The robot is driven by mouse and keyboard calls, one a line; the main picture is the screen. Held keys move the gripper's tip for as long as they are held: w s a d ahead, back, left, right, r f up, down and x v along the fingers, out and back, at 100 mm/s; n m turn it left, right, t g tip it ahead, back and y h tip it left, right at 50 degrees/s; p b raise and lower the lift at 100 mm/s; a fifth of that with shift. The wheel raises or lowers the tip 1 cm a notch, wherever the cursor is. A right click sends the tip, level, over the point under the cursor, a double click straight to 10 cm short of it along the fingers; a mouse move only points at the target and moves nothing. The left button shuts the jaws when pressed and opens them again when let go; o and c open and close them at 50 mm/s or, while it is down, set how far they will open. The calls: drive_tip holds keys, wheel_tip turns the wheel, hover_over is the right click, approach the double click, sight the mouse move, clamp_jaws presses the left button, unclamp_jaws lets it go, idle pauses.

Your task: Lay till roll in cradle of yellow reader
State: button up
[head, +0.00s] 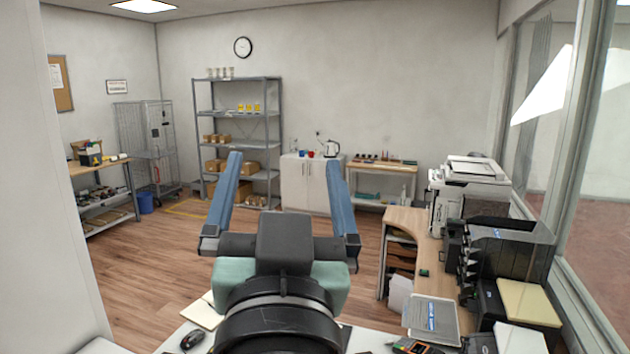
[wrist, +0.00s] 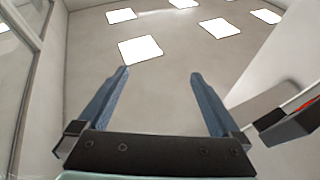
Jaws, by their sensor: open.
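My gripper (head: 285,160) is open and empty, raised in front of the body camera with its two blue fingers wide apart. In the wrist view my gripper (wrist: 159,73) points up toward the ceiling lights, with nothing between the fingers. A small dark device with orange-yellow parts (head: 414,347) lies on the near counter at the bottom edge of the head view, partly cut off. I cannot tell whether it is the yellow reader, and no cradle is clear on it. I cannot make out a till roll in either view.
The near counter holds a black mouse (head: 192,340), a grey tablet-like board (head: 432,318) and black printers (head: 505,250) on the right. A white printer (head: 468,190) stands behind them. Shelving (head: 240,130) and a white cabinet (head: 305,185) line the back wall. The wooden floor between is open.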

drive_tip(key=s+d+r+t+h, duration=0.1)
drive_tip(key=s+d+r+t, duration=0.1)
drive_tip(key=s+r+t, duration=0.3)
drive_tip(key=s+r, duration=0.4)
drive_tip(key=r, duration=0.1)
drive_tip(key=shift+d+r+n, duration=0.3)
drive_tip(key=shift+d, duration=0.1)
